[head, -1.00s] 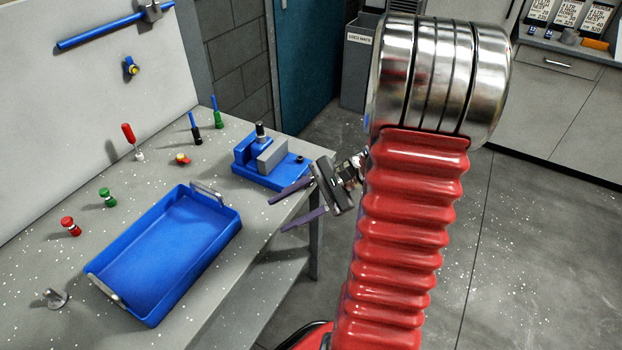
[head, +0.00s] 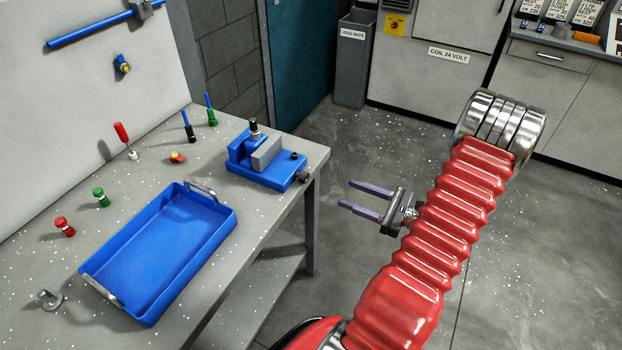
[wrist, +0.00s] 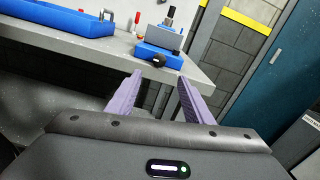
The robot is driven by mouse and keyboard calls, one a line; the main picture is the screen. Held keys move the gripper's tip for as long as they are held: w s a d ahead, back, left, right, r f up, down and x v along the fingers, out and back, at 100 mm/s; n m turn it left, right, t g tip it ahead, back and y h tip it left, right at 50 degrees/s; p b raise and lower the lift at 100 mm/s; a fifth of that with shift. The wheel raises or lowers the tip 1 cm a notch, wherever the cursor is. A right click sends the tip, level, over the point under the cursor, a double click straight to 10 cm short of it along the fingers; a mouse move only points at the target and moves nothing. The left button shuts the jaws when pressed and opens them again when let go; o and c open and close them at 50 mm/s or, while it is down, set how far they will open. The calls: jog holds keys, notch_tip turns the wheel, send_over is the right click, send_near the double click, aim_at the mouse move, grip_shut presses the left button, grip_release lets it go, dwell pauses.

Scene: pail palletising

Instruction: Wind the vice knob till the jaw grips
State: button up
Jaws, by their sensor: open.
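The vice (head: 262,163) has a blue base and a grey jaw block, and stands at the far right corner of the workbench. A dark knob (head: 303,176) sits at its front right end, by the bench edge. The vice also shows in the wrist view (wrist: 158,50), with its black knob (wrist: 158,60) facing me. A black upright piece (head: 254,128) stands at the vice's back; whether anything is between the jaws I cannot tell. My gripper (head: 356,195) is open and empty, off the bench to the right of the vice, its purple fingers pointing left.
A blue tray (head: 226,224) with metal handles lies on the workbench (head: 285,218). Several small red, green, black and blue-topped items stand behind it. A bin (head: 352,62) and cabinets stand at the back. The floor right of the bench is clear.

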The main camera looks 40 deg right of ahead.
aim_at(308, 178)
jog(key=shift+w, duration=0.1)
jog(key=x, duration=1.3)
jog(key=shift+w+a, duration=0.25)
jog(key=shift+w, duration=0.05)
jog(key=shift+c, duration=0.4)
jog(key=c, duration=1)
jog(key=shift+m, duration=0.3)
jog(key=shift+d+m, duration=0.1)
jog(key=shift+m, duration=2)
